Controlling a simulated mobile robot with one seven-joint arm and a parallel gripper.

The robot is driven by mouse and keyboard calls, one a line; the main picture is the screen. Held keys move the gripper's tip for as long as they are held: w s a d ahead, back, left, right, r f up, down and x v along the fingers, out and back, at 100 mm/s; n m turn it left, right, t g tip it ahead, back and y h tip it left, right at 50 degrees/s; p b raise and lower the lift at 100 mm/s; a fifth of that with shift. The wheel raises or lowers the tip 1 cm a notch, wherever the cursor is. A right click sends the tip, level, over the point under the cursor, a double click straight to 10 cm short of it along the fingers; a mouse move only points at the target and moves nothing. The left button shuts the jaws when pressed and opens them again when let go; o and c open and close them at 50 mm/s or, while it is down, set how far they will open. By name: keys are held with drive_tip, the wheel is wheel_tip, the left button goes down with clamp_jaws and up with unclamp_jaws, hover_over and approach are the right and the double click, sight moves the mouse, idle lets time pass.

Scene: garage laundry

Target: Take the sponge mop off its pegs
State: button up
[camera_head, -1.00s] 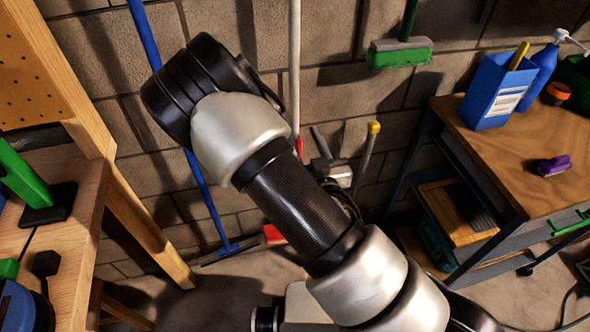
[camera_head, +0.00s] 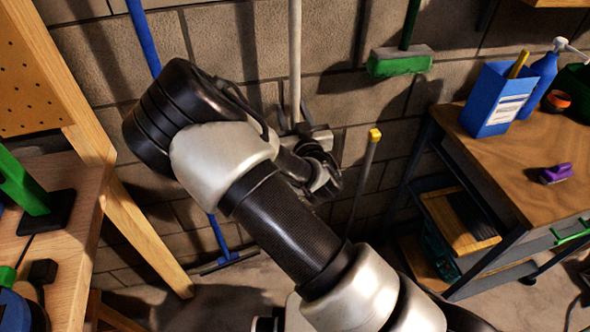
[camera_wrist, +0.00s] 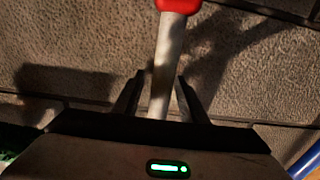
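The sponge mop appears to be the tool with a long white handle (camera_head: 295,60), hanging upright against the block wall. My forearm and gripper hide its lower part in the head view. In the wrist view the white handle (camera_wrist: 166,65) runs between my fingers, and a red part (camera_wrist: 180,5) of it shows at the top edge. My gripper (camera_wrist: 160,85) is open, one finger on each side of the handle, with a small gap visible at least on the left. The pegs cannot be made out.
A blue-handled squeegee (camera_head: 221,240) stands left of the mop; its blue handle also shows in the wrist view (camera_wrist: 306,162). A green broom (camera_head: 400,62) and a yellow-capped pole (camera_head: 368,165) are to the right. A workbench (camera_head: 540,190) stands right, a wooden bench (camera_head: 60,250) left.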

drive_tip(key=shift+c, duration=0.3)
clamp_jaws()
idle(1.1)
